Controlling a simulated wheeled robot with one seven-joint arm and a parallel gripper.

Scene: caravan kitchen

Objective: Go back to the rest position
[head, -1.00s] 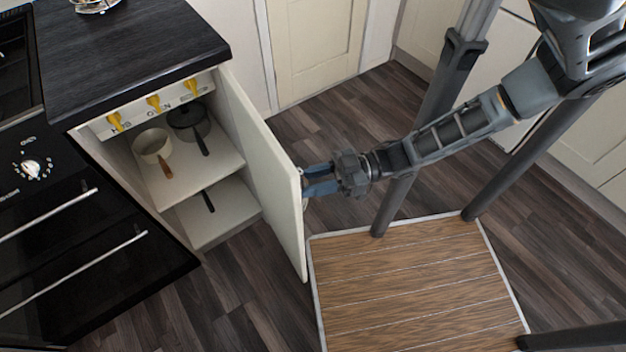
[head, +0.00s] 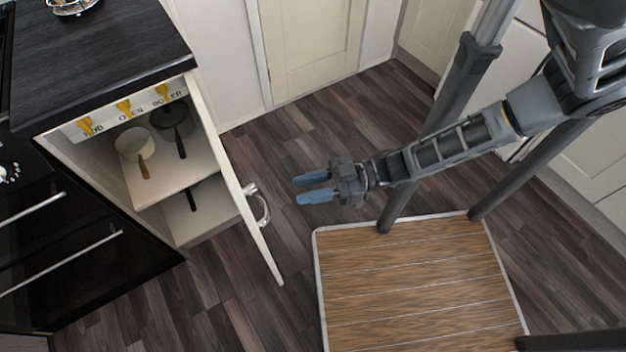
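My gripper (head: 297,190) is at the end of my outstretched arm, over the dark floor in the middle of the head view. Its two blue fingers are apart with a gap between them, and nothing is held. The open cabinet door (head: 236,190) stands to the left of my gripper. Its silver handle (head: 262,205) faces the gripper, with clear space between them.
The open cabinet holds a cream pan (head: 134,146) and a dark pan (head: 172,118) on its shelf (head: 165,180). Yellow knobs line the panel above. A black oven (head: 60,240) is at left. The wood floor (head: 290,120) behind my gripper is clear.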

